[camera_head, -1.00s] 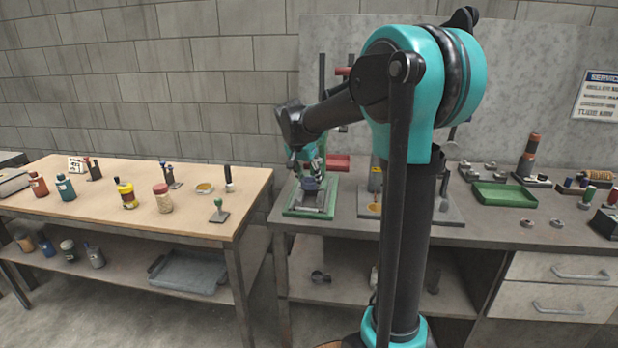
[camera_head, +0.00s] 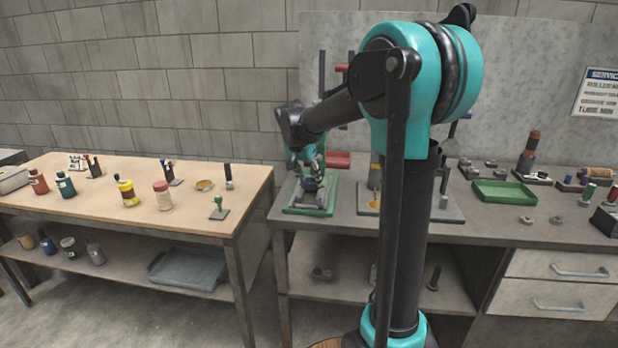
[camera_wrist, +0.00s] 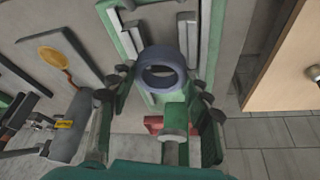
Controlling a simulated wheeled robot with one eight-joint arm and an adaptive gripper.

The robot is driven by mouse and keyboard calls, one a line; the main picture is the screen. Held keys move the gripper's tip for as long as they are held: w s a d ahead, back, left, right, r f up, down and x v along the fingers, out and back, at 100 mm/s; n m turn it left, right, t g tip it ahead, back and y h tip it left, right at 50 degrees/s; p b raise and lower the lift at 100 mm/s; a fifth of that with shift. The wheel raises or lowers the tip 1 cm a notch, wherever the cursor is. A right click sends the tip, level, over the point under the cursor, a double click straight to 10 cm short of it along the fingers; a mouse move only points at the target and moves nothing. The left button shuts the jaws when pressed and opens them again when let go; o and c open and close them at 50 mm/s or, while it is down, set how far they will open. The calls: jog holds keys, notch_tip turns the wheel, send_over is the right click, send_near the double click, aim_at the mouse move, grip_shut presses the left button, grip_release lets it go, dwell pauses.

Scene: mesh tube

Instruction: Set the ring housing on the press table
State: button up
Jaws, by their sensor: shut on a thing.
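The ring housing (camera_wrist: 162,70) is a blue-grey ring in the wrist view, between the fingers of my gripper (camera_wrist: 160,84), which is shut on it. In the head view the ring housing (camera_head: 311,184) is a small dark shape under my gripper (camera_head: 309,172), over the grey middle part of the green press base (camera_head: 325,208). The press base also shows in the wrist view (camera_wrist: 124,32), around and behind the ring. I cannot tell whether the ring touches the press table; my gripper and the press parts hide the contact.
A red press part (camera_head: 338,159) is close to the right of my gripper. A grey plate with a yellow disc (camera_head: 372,205) lies to the right on the grey bench. A green tray (camera_head: 505,192) stands farther right. The wooden table (camera_head: 120,215) is at left, across a gap.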

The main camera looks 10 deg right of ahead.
jog(key=shift+f, duration=1.15)
dwell(1.0)
jog(key=o, duration=1.5)
jog(key=v, duration=1.1)
jog(key=s+d+f+n+y, duration=0.1)
jog(key=s+d+f+n, duration=0.2)
jog(key=s+f, duration=0.9)
jog(key=s+d+f+n+y, duration=0.2)
jog(key=s+d+f+n, duration=0.2)
jog(key=s+f, duration=0.8)
jog(key=s+n, duration=0.1)
jog(key=s, duration=0.1)
jog(key=shift+s+f+t, duration=0.2)
jog(key=shift+s+t, duration=0.2)
